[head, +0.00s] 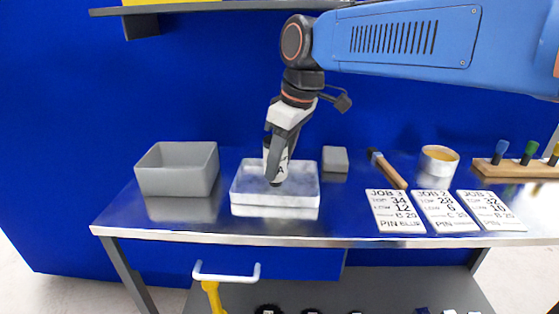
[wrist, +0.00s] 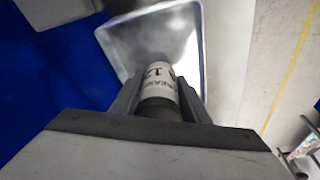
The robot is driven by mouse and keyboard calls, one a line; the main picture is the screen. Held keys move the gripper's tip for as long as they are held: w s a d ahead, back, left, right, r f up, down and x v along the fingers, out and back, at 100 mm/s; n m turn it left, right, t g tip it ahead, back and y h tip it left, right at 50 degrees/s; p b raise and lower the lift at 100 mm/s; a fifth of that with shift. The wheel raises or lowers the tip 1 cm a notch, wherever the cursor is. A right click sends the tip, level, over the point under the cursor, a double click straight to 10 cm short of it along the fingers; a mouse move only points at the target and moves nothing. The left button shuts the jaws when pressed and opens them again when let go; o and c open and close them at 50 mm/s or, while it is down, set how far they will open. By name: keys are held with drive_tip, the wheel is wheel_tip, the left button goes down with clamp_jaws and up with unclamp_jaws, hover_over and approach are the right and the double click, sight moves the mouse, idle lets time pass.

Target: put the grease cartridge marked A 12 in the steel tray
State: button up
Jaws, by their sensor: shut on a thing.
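The grease cartridge (head: 280,164) is a white cylinder with a dark end and black lettering; an "A" shows in the head view. My gripper (head: 276,150) is shut on it and holds it upright over the steel tray (head: 247,196).
A grey open bin (head: 178,170) stands left of the tray. A grey block (head: 335,159) is behind it at right. A brush (head: 388,168), a tin (head: 438,160), several job cards (head: 396,211) and a wooden tool rack (head: 517,168) occupy the right side.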

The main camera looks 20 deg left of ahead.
drive_tip(key=o, duration=1.3)
drive_tip(key=shift+c, duration=0.2)
drive_tip(key=v, duration=1.2)
